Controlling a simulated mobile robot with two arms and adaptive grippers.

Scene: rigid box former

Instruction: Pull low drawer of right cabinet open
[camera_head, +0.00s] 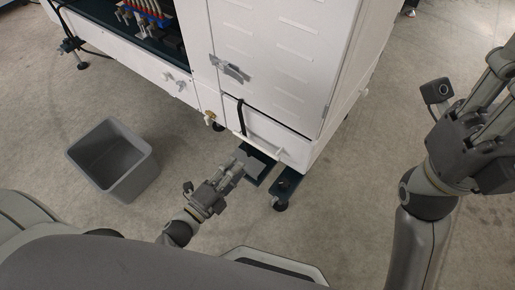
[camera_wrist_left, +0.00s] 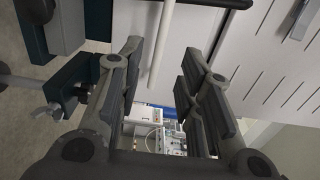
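The right cabinet (camera_head: 290,50) is white, with a tall slotted door above a low drawer (camera_head: 270,130). The drawer front looks flush with the cabinet. Its white bar handle (camera_head: 262,145) runs along the front. My left gripper (camera_head: 238,166) is low on the near side of the drawer, close to the handle. In the left wrist view its two fingers stand apart, and the white handle bar (camera_wrist_left: 161,45) appears between the fingertips; contact cannot be told. My right gripper (camera_head: 488,105) is raised at the right, its fingers apart and empty, partly cut off by the picture edge.
A grey open bin (camera_head: 113,160) stands on the floor left of my left gripper. Dark green cabinet feet (camera_head: 286,184) stick out below the drawer. The floor at right is clear.

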